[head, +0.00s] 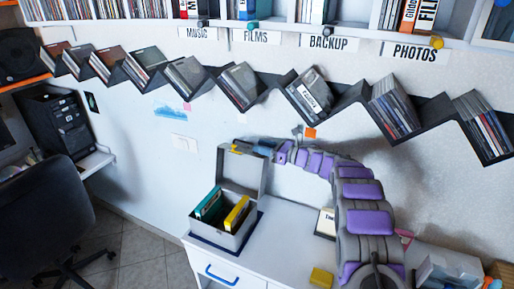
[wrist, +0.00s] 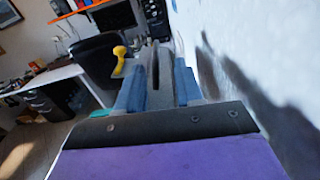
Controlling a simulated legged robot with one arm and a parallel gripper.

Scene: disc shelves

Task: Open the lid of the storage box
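The grey storage box (head: 236,238) stands on the white cabinet, with a teal case (head: 208,204) and a yellow case (head: 236,213) inside. Its lid (head: 241,176) is raised, standing roughly upright at the back of the box. My gripper (head: 262,145) is at the lid's upper right edge, with my arm arching in from the right. A yellow knob shows by the lid's top (head: 236,148) and left of the fingers in the wrist view (wrist: 120,54). There, my blue fingers are apart, with a grey upright part between them. I cannot tell whether they grip it.
The white cabinet (head: 222,258) has a blue-handled drawer. A yellow block (head: 321,277) lies on its top. A zigzag rack (head: 270,84) of disc cases runs along the wall above my arm. An office chair (head: 45,215) stands at the left, with clear tiled floor between.

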